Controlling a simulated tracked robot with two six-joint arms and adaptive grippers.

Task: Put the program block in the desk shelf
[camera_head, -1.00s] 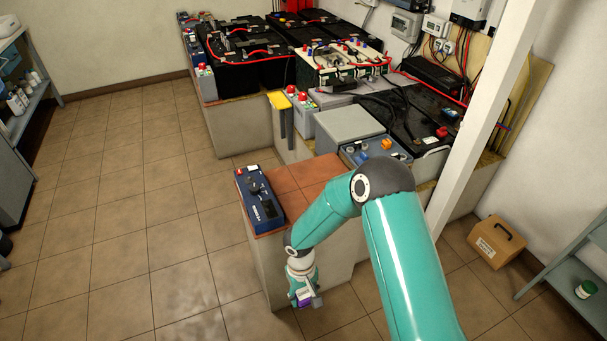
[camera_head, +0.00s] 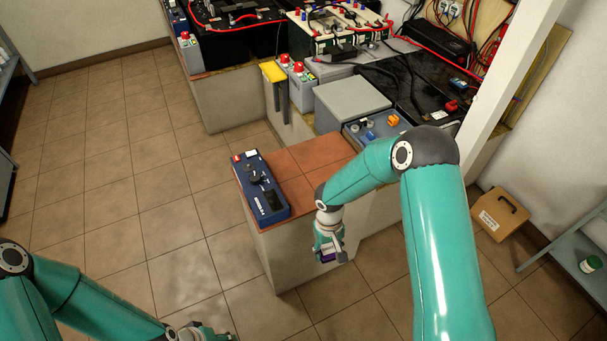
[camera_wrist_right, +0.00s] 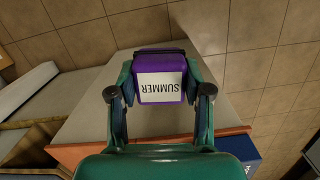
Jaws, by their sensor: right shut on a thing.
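The program block (camera_wrist_right: 160,84) is a purple block with a white label reading SUMMER, upside down in the right wrist view. My right gripper (camera_wrist_right: 161,95) is shut on it, one finger at each side. In the head view the right gripper (camera_head: 329,246) hangs beside the tiled pedestal, with a bit of the purple block (camera_head: 326,257) showing under it. My left gripper (camera_head: 205,332) is at the bottom edge, partly cut off, so its jaws are unclear. I cannot tell which piece of furniture is the desk shelf.
A blue device (camera_head: 262,187) lies on the pedestal's red-tiled top (camera_head: 305,162). A grey-blue shelf unit (camera_head: 565,246) stands at the right edge, with a wooden box (camera_head: 499,214) beside it. Batteries fill the back. A white post (camera_head: 505,85) stands at right.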

